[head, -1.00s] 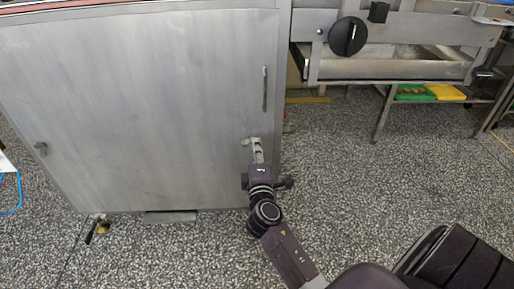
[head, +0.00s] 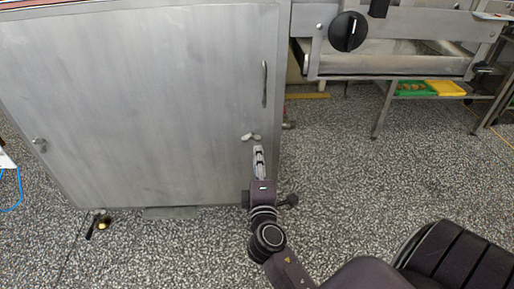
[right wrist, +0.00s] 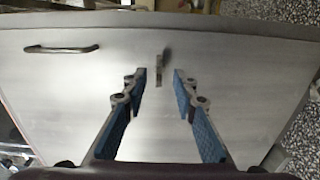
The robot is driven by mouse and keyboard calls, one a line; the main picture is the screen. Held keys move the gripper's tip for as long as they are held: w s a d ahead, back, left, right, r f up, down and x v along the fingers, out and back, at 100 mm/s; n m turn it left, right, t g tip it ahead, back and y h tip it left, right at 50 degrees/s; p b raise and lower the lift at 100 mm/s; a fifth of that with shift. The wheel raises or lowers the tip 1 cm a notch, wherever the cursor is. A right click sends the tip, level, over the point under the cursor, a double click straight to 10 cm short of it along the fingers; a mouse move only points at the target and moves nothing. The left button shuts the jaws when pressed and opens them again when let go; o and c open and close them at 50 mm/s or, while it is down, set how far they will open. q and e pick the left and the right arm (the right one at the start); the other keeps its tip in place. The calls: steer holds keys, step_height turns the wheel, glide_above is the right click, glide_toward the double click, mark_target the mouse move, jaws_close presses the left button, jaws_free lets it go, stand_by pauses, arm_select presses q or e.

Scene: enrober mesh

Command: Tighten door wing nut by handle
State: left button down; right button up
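The grey metal door (head: 140,100) fills the left of the head view. Its handle (head: 265,84) is an upright bar near the right edge; it also shows in the right wrist view (right wrist: 62,48). The wing nut by the handle (head: 251,136) sits below it, its wings roughly sideways in the head view. In the right wrist view this wing nut (right wrist: 159,72) is ahead of the gap between the fingertips. My right gripper (head: 258,149) is open and empty, just short of the nut and apart from it. My left gripper is not in view.
A second wing nut (head: 39,142) is at the door's left edge. A black knob (head: 348,31) is on the metal frame at upper right. A green tray (head: 414,88) and a yellow tray (head: 446,88) sit on a rack behind. The speckled floor (head: 350,180) is open at right.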

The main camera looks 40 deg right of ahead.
steer(key=v, duration=0.5)
stand_by(0.4)
